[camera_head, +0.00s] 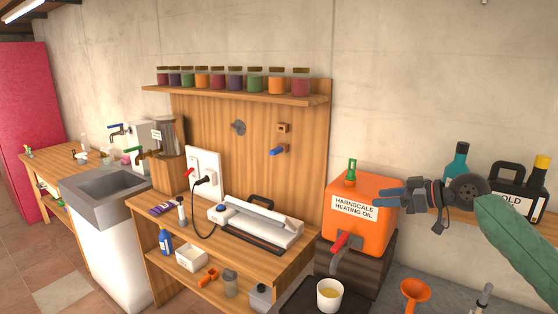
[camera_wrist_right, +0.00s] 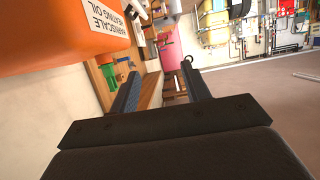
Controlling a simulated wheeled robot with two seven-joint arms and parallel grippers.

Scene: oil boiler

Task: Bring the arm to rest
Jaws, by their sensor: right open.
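My right gripper (camera_head: 392,197) is in the head view, in front of the right part of the orange heating oil tank (camera_head: 350,228). Its dark fingers point left, and its green-sleeved arm comes in from the right edge. In the right wrist view the two fingers (camera_wrist_right: 163,92) stand apart with nothing between them, so it is open and empty. The orange tank also fills the upper left of the right wrist view (camera_wrist_right: 55,35). I cannot tell whether the gripper touches the tank. My left gripper is not in view.
Below the tank, a white cup (camera_head: 329,294) with yellow liquid stands on a dark tray. An orange funnel (camera_head: 414,292) is to its right. Bottles, including a black jug (camera_head: 515,192), stand on the right shelf. A wooden bench with a white device (camera_head: 258,225) is to the left.

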